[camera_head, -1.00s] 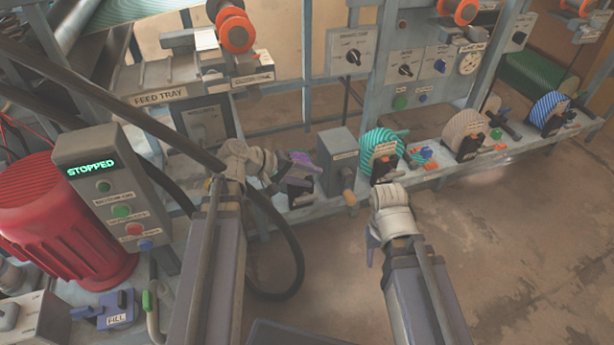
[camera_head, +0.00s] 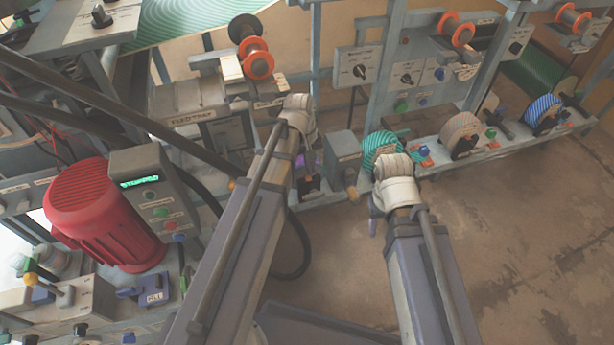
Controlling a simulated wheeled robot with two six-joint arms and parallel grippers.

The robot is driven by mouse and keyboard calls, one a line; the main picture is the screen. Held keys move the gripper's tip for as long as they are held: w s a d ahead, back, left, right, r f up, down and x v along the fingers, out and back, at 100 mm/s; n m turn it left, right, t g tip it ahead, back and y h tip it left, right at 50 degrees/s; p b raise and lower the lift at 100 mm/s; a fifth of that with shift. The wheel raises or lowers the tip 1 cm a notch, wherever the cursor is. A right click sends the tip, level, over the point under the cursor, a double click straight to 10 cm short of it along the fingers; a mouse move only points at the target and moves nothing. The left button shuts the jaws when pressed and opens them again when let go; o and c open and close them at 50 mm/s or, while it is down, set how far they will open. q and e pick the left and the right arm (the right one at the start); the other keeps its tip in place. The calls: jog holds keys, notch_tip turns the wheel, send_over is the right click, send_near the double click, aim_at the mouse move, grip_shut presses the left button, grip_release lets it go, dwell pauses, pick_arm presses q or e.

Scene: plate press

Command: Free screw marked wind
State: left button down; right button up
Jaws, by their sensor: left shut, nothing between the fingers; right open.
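No screw with a readable "wind" mark shows; the small labels along the machine are too blurred to read. My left gripper (camera_head: 305,163) is mostly hidden behind its own pale wrist, with only a purple part showing. It is shut and empty, close to a dark block on the low rail, left of a grey box (camera_head: 342,158). My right gripper (camera_head: 374,222) hangs below its pale wrist, in front of the teal striped spool (camera_head: 378,150). It is open, and its fingers are small and partly hidden.
A red ribbed motor (camera_head: 100,215) and a control box (camera_head: 160,200) with a lit green display stand at left. Tan (camera_head: 460,132) and blue striped (camera_head: 543,113) spools sit along the rail to the right. Dark bars cross at upper left. Floor at right is clear.

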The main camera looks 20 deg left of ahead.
aim_at(309, 195)
pick_arm(q)
jog(key=shift+a+r+y+p, duration=0.25)
jog(key=shift+r+y, duration=0.15)
jog(key=shift+r, duration=0.1)
jog(key=shift+a+r+y+p, duration=0.1)
jog(key=shift+r+y+p, duration=0.1)
jog(key=shift+r+y, duration=0.25)
pick_arm(e)
notch_tip(309, 195, up, 2)
jog(key=shift+s+r, duration=0.1)
pick_arm(q)
jog(key=shift+f, duration=0.1)
notch_tip(309, 195, down, 14)
jog(key=b, duration=1.4)
jog(key=shift+w+d, duration=0.1)
pick_arm(e)
notch_tip(309, 195, down, 14)
